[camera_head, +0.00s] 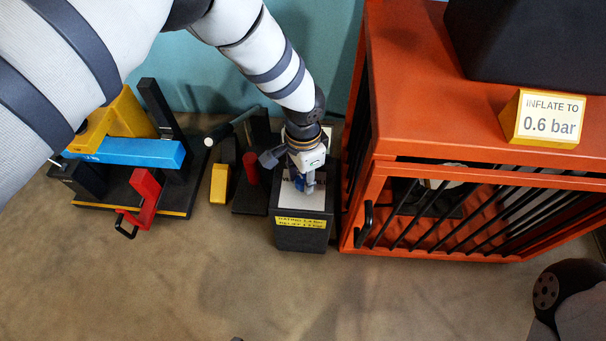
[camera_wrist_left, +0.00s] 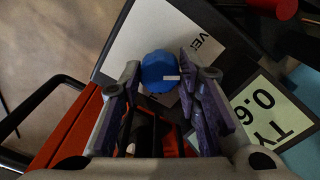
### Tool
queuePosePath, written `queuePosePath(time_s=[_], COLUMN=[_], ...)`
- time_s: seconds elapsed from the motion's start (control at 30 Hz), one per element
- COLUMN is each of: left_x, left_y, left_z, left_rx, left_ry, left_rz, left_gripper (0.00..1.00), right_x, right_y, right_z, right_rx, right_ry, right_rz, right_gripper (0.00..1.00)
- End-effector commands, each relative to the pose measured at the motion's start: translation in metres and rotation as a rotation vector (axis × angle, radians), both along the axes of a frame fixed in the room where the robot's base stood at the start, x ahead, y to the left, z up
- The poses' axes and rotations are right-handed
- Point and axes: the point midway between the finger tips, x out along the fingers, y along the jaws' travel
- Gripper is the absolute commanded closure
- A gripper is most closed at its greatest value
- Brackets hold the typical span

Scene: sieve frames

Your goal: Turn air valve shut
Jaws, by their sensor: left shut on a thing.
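The air valve is a round blue knob (camera_head: 309,188) with a white mark, on a pale plate on top of a black box (camera_head: 302,240). In the left wrist view the blue knob (camera_wrist_left: 157,68) sits between the fingertips, its white mark pointing to the right. My left gripper (camera_head: 303,180) reaches down from above and is shut on the knob; its fingers (camera_wrist_left: 160,88) hide part of the plate.
An orange cage (camera_head: 420,120) with black bars stands close right of the box, bearing a sign (camera_head: 543,118) reading "INFLATE TO 0.6 bar". Left stand a red cylinder (camera_head: 251,168), a yellow block (camera_head: 219,184) and a blue-and-yellow device (camera_head: 125,150). The front floor is clear.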

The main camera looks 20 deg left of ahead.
Motion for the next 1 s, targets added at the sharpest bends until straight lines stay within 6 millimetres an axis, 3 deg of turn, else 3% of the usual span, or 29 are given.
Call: queuePosePath(time_s=[0.5, 1.0], left_x=[-0.0009, -0.0009], left_y=[0.0005, 0.0008], left_z=[-0.0006, -0.0007], left_rx=[0.001, 0.002], left_ry=[0.003, 0.003], left_rz=[-0.425, -0.592], left_gripper=[0.97, 0.97], right_x=[0.0007, 0.0006], right_y=[-0.0002, -0.0002], right_z=[0.0015, 0.0015], right_rx=[-0.001, 0.0], right_ry=[-0.003, -0.003], right_rz=[-0.001, 0.0], right_gripper=[0.6, 0.6])
